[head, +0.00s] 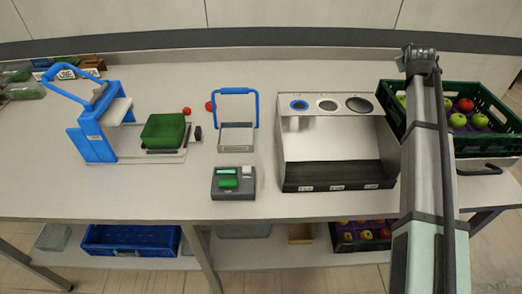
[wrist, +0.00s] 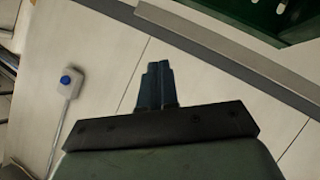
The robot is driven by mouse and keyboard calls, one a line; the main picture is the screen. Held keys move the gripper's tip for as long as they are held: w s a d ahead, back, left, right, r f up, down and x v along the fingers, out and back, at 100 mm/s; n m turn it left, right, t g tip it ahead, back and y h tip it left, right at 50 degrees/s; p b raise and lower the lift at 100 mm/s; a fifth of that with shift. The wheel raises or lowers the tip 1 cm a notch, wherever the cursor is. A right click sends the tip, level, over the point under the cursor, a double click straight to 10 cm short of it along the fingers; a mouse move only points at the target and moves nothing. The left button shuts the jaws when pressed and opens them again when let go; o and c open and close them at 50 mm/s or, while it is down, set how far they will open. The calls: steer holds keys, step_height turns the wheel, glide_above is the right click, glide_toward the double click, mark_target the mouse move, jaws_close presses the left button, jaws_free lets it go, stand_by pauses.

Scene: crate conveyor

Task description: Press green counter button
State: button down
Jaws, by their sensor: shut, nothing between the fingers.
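A dark grey counter box (head: 233,193) stands on the table, left of centre in the head view. Its green button (head: 228,182) is on the top face, with a small green display behind it and a white patch to the right. Nothing covers the button. My gripper (wrist: 157,72) shows in the wrist view with its fingers together and nothing between them. The wrist view does not show the counter box. My arm crosses the right side of the head view, well apart from the box. The gripper itself cannot be made out there.
A blue-handled frame (head: 236,92) stands behind the counter box. A blue press (head: 92,140) with a green crate (head: 165,131) is to the left. A metal sorting bin (head: 335,150) is to the right. The wrist view shows a white box with a blue button (wrist: 66,79).

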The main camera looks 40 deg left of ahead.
steer(key=s+a+f+n+g, duration=0.1)
steer(key=s+a+f+n, duration=0.15)
steer(key=s+a, duration=0.8)
steer(key=s+a+f+n+g, duration=0.1)
steer(key=s+a+n+g, duration=0.35)
steer(key=s, duration=1.05)
steer(key=s+a+f+n+t, duration=0.1)
steer(key=s+a+f+n, duration=0.1)
steer(key=s+a, duration=0.95)
steer(key=n+t+h, duration=0.1)
steer(key=n+h, duration=0.3)
steer(key=h, duration=0.2)
glide_above(225, 183)
steer(key=shift+d+f, duration=0.1)
steer(key=shift+f, duration=0.1)
steer(key=shift+f, duration=0.1)
steer(key=shift+f, duration=4.3)
steer(key=shift+f, duration=0.15)
